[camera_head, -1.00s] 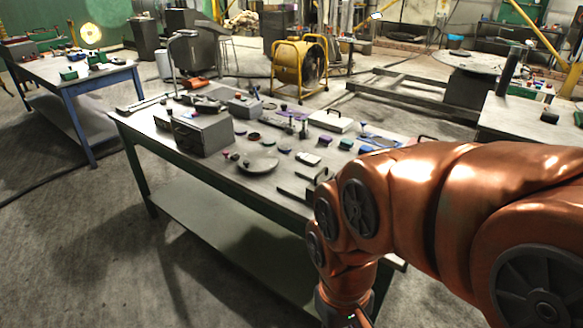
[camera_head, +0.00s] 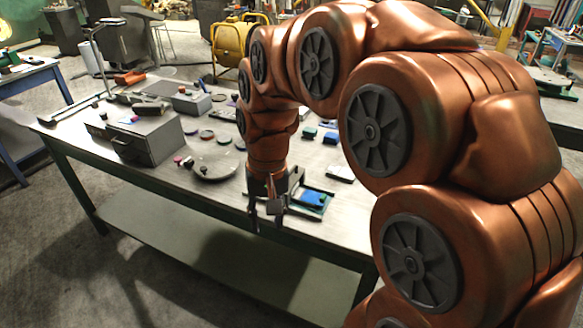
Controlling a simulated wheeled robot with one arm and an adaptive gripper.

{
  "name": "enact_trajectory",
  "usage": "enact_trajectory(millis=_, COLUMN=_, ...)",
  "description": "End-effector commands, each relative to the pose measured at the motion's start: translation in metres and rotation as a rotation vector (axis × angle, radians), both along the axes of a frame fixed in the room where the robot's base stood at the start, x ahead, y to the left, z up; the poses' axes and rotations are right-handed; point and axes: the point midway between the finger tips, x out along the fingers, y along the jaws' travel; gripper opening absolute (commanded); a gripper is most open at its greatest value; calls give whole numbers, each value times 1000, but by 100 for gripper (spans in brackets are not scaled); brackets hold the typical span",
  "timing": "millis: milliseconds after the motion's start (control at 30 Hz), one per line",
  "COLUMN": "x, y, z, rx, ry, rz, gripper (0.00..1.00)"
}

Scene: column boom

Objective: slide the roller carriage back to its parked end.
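My gripper (camera_head: 266,220) hangs fingers-down at the front edge of the workbench (camera_head: 205,200). Its two dark fingers stand apart, with nothing seen between them. A small tray with a blue block (camera_head: 311,198) lies just right of the gripper. I cannot surely pick out the roller carriage. A dark rail-like strip (camera_head: 72,108) lies along the bench's far-left end, well away from the gripper, beside a thin upright post (camera_head: 98,65); whether it bears the carriage is too small to tell. My arm hides part of the bench's right side.
A grey drawer box (camera_head: 150,138) and a round plate (camera_head: 214,165) stand left of the gripper. Several small coloured pieces lie behind. A smaller grey box (camera_head: 191,103) stands farther back. The floor before the bench is free.

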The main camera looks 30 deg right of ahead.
Motion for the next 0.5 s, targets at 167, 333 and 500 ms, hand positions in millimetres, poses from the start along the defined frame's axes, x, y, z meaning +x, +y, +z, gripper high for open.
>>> enact_trajectory(millis=167, x=61, y=-37, z=2, rx=20, ry=-37, rz=-158, gripper=36)
enact_trajectory(millis=333, x=110, y=-81, z=0, rx=37, ry=-69, rz=-315, gripper=36)
enact_trajectory(millis=500, x=152, y=-133, z=-5, rx=48, ry=-102, rz=-470, gripper=36)
